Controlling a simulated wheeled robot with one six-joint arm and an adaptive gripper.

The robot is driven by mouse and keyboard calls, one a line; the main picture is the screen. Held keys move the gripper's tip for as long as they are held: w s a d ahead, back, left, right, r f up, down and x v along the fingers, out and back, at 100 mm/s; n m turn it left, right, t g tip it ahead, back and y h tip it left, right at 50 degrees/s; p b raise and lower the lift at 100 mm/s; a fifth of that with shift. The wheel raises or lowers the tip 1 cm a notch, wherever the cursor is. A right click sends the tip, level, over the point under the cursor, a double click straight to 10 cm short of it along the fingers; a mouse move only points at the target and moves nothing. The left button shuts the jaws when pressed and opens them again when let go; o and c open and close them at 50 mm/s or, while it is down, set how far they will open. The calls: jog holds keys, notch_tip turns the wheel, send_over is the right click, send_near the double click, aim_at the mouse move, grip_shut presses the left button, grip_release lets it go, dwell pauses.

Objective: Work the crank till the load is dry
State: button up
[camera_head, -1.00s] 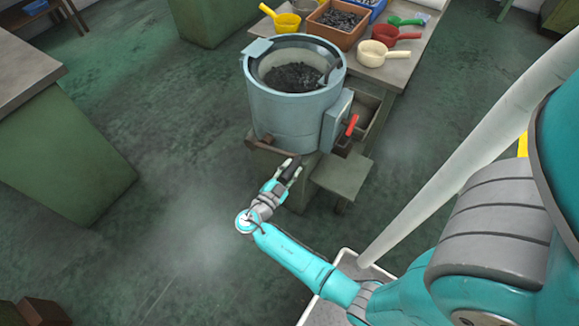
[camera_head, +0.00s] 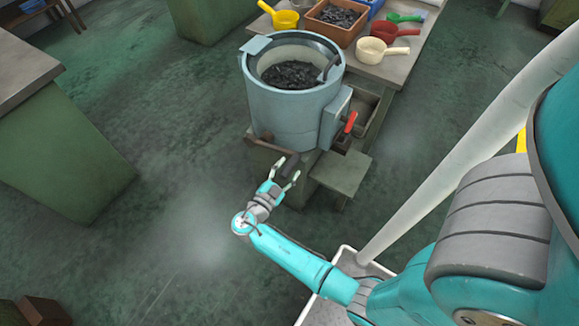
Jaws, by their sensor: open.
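The load (camera_head: 291,75), a heap of small dark pieces, lies inside the open blue-grey drum (camera_head: 292,113) of the machine. A dark crank handle (camera_head: 291,164) shows low on the near side of the drum, in front of its base. My gripper (camera_head: 286,174) is open, with its fingers apart just at the near end of this handle. I cannot tell whether a finger touches it. Whether the load is wet or dry cannot be told.
A table behind the drum holds an orange bin (camera_head: 338,22) of dark parts and yellow, red and white scoops (camera_head: 380,50). A small shelf (camera_head: 341,172) juts out at the machine's right. A green bench (camera_head: 62,140) stands at the left. The floor between is clear.

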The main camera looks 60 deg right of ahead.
jog(key=a, duration=1)
jog(key=shift+s+a, duration=0.2)
jog(key=shift+f, duration=0.1)
jog(key=s+a+f+n+t+y, duration=0.1)
jog(key=s+f+n+t+y, duration=0.4)
jog(key=s+f+n+y, duration=0.65)
jog(key=s+a+r+n+t+y, duration=0.3)
jog(key=s+a+r+n, duration=0.1)
jog(key=s+a+n, duration=0.35)
jog(key=s+a+r+n+t+y, duration=0.1)
jog(key=s+a+r+n+t, duration=0.1)
jog(key=r, duration=1)
jog(key=s+a+r+n+t+y, duration=0.2)
jog(key=s+r+t, duration=0.1)
jog(key=r, duration=1)
jog(key=shift+s+a+r+n+t, duration=0.25)
jog(key=shift+s+n+t, duration=0.1)
jog(key=shift+t, duration=0.35)
